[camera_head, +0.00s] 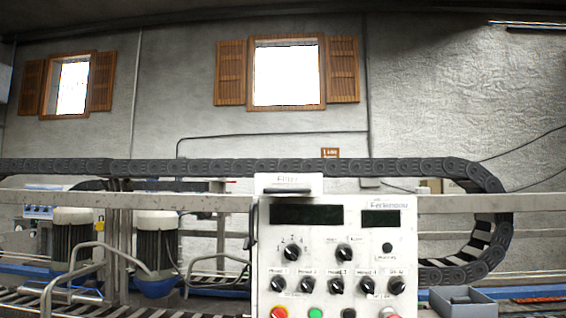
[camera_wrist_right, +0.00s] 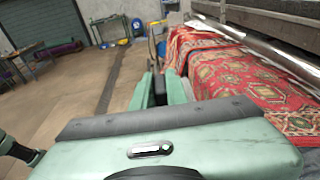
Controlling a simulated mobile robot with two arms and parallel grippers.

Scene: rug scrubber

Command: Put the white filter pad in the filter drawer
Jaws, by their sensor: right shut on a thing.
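The filter drawer (camera_head: 288,184) is a white box labelled "Filter" with a dark handle, on top of the control panel in the head view. It looks closed. My right gripper (camera_wrist_right: 160,88) shows only in the right wrist view. Its two green fingers are close together on a dark thing (camera_wrist_right: 160,84), which I cannot identify. I see no white filter pad in either view. My left gripper is not in view.
The white control panel (camera_head: 338,250) has several knobs and buttons. A grey bin (camera_head: 463,309) stands at its right. A cable chain (camera_head: 230,168) runs behind the panel. In the wrist view, a red patterned rug (camera_wrist_right: 232,80) lies on the right, with open floor (camera_wrist_right: 75,85) on the left.

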